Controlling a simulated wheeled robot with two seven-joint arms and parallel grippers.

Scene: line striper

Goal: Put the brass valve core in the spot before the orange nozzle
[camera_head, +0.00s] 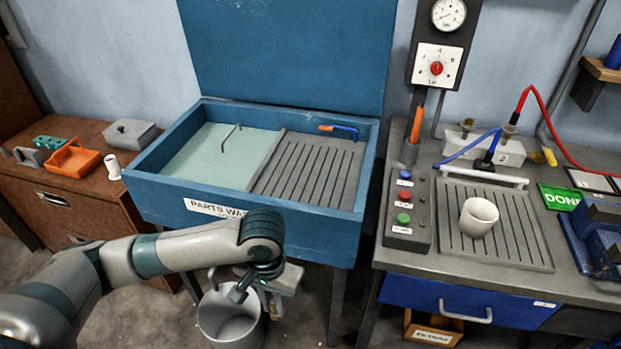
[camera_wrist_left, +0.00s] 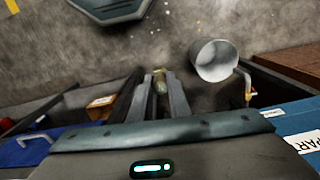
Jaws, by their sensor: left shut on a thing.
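My left gripper (camera_head: 270,298) hangs in front of the parts washer, beside and partly over the grey bucket. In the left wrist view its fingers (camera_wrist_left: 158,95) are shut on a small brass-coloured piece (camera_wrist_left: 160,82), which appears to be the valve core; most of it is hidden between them. In the head view I cannot make out the piece. An orange nozzle (camera_head: 326,128) tips a blue tube at the back right of the washer basin, above the slatted grey rack (camera_head: 310,170). The rack before it looks bare. My right gripper is not in view.
The blue washer's front wall (camera_head: 240,211) stands between my gripper and the basin. The grey bucket (camera_head: 228,318) is on the floor; it also shows in the left wrist view (camera_wrist_left: 216,62). A white cup (camera_head: 478,217) stands on the right bench's ribbed mat. An orange tray (camera_head: 74,160) is at left.

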